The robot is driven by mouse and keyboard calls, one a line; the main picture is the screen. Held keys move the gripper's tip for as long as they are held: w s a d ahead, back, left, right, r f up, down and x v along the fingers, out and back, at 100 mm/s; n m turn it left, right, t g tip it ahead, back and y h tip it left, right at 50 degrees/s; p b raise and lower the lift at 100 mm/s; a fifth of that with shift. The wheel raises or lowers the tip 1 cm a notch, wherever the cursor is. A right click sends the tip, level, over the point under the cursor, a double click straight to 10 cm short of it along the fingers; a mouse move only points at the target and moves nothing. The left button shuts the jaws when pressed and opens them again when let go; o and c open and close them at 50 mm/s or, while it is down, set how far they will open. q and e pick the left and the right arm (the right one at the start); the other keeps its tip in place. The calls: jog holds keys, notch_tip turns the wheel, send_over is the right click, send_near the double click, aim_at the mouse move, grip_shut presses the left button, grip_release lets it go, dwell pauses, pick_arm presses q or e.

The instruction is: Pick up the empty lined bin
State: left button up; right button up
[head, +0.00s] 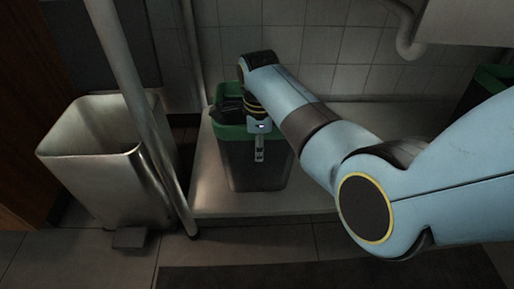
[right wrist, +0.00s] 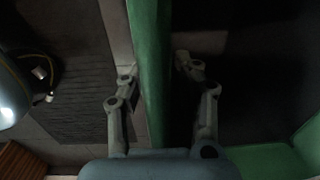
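A dark bin with a green rim (head: 226,131) stands upright on a pale ledge, with something black, perhaps a liner, inside its left part. My right gripper (head: 259,152) points down at its front wall and covers part of the rim. In the right wrist view the green rim (right wrist: 152,70) runs between the fingers of my right gripper (right wrist: 157,70), one finger on each side. The fingers are apart, with small gaps beside the rim; contact is not clear. The bin's interior is dark, and no contents can be made out. My left gripper is not in view.
An open metal bin (head: 95,170) with a pedal stands on the floor at the left. A slanted metal pole (head: 135,95) stands between the bins. Another green-rimmed bin (head: 488,78) is at the far right. The pale ledge (head: 225,203) has bare room in front.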

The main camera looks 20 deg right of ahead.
grip_shut()
dwell(0.3)
jog(key=shift+r, duration=0.2)
